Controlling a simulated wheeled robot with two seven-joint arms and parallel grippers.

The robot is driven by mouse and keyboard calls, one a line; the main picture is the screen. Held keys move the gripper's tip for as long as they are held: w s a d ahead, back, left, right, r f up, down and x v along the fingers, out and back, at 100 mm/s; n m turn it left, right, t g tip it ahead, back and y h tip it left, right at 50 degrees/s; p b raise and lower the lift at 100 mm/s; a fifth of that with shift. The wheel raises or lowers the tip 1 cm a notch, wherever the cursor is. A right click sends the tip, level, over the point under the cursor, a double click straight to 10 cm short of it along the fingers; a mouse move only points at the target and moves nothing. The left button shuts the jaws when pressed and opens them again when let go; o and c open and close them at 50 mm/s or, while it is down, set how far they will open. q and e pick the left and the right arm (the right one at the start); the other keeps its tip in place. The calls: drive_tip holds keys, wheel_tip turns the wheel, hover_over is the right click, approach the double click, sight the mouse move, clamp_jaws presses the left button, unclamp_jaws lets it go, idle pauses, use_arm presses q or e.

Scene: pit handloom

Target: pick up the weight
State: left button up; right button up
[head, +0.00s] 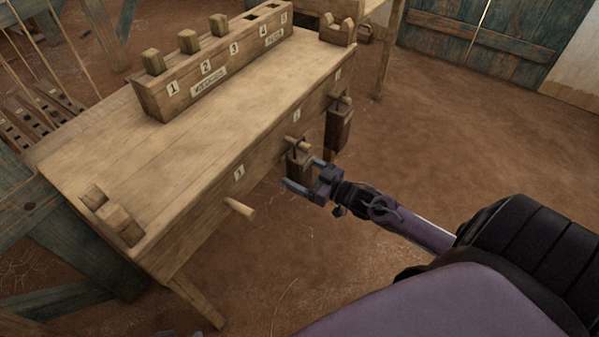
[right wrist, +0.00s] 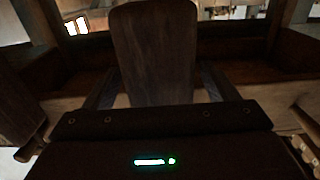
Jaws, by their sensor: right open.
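A dark wooden weight (head: 299,166) hangs upright from the peg marked 2 on the bench's front edge. My right gripper (head: 304,173) is open at this weight, with one finger on each side of it. In the right wrist view the weight (right wrist: 154,55) stands between the two spread fingers; I cannot tell whether either finger touches it. A second dark weight (head: 338,128) hangs from the farther peg. The peg marked 1 (head: 239,208) is bare.
The wooden bench (head: 185,135) carries a long numbered box (head: 215,70) with three blocks standing in its slots and open slots at its far end. Wooden brackets stand at both bench ends. The earth floor (head: 430,130) right of the bench is clear.

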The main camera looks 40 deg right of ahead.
drive_tip(key=shift+w+a, duration=0.15)
drive_tip(key=shift+w, duration=0.1)
drive_tip(key=c, duration=1.3)
drive_tip(key=shift+c, duration=0.2)
drive_tip(key=shift+r, duration=0.1)
